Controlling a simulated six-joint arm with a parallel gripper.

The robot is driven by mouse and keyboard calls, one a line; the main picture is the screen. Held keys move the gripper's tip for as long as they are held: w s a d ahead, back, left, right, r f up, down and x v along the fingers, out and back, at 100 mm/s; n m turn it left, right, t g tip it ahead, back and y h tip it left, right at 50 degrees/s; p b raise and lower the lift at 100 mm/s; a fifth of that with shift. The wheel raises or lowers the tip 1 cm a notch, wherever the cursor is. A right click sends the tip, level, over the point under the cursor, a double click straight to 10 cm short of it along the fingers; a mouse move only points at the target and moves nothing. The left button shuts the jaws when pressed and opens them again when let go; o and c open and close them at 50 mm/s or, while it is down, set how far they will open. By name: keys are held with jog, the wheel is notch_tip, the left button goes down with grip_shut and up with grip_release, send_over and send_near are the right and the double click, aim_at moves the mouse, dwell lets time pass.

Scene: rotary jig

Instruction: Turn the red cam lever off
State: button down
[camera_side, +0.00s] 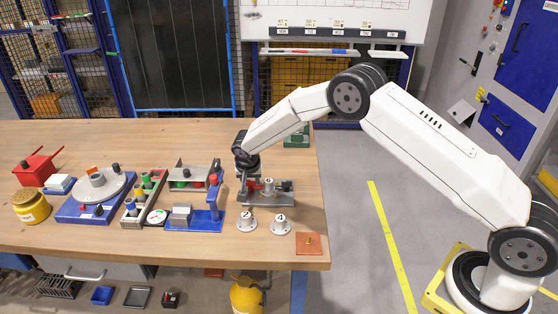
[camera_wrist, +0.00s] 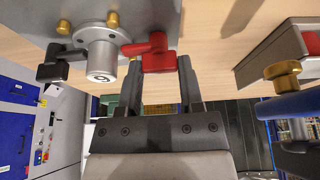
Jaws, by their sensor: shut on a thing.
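The red cam lever (camera_wrist: 157,57) sits on the right side of a grey clamp fixture (camera_wrist: 150,15) in the wrist view. My gripper (camera_wrist: 160,75) has one finger on each side of the lever's red block and is shut on it. A round grey post (camera_wrist: 98,52) stands beside the lever, with a black lever (camera_wrist: 60,62) on its other side. In the side view my gripper (camera_side: 246,176) points down at the left end of the fixture (camera_side: 284,199). The red lever is small there and partly hidden by my gripper.
A blue stand (camera_side: 207,217) with a red-topped part is close to the left of my gripper. Two grey round pieces (camera_side: 280,226) and an orange plate (camera_side: 308,243) lie in front. A rotary table (camera_side: 75,212) is further left. The table's back is mostly clear.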

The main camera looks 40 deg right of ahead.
jog(key=shift+n+t+y, duration=0.4)
jog(key=shift+n+y, duration=0.4)
jog(key=shift+n, duration=1.5)
jog(key=shift+d+n+y, duration=0.1)
jog(key=shift+n+y, duration=0.7)
jog(key=shift+n, duration=1.3)
jog(key=shift+d+n+y, duration=0.1)
jog(key=shift+n+y, duration=0.7)
jog(key=shift+n, duration=1.4)
jog(key=shift+n+g+y, duration=0.5)
jog(key=shift+n+y, duration=0.1)
jog(key=shift+n, duration=1.4)
jog(key=c, duration=0.5)
grip_release()
